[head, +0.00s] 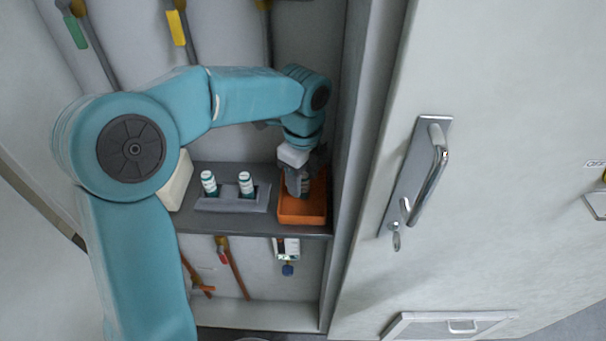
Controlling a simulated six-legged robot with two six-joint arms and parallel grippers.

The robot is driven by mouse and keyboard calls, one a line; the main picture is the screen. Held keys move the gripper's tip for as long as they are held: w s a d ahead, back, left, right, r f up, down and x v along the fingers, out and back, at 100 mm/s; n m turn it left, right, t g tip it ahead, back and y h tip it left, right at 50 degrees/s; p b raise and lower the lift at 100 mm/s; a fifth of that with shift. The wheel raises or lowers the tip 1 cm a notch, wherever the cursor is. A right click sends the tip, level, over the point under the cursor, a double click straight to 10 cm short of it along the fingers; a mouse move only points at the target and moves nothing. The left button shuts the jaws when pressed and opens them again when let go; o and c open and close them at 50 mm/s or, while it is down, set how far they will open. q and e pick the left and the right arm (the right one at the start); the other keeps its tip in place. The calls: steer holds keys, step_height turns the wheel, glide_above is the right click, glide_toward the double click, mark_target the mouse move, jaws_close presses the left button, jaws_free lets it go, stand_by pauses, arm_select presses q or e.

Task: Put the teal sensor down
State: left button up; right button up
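My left gripper (304,187) points down into the orange tray (302,218) at the right end of the grey shelf. A small pale sensor with teal parts (305,184) shows between its fingers, mostly hidden by them. I cannot tell whether the fingers press on it or whether it touches the tray floor. Two similar white sensors with teal bands stand upright in a grey holder left of the tray: a left one (209,182) and a right one (246,183). My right gripper is out of view.
The grey holder (231,204) stands on the shelf (227,225) inside the cabinet. The cabinet's side wall is close to the tray's right. A white door with a metal handle (434,174) is further right. Pipes and a small gauge (287,248) are below the shelf.

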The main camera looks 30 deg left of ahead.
arm_select(q)
steer(key=shift+r, duration=0.3)
step_height(320, 180, up, 12)
steer(key=p, duration=0.2)
steer(key=shift+s+f, duration=0.1)
steer(key=shift+f, duration=0.1)
stand_by(0.4)
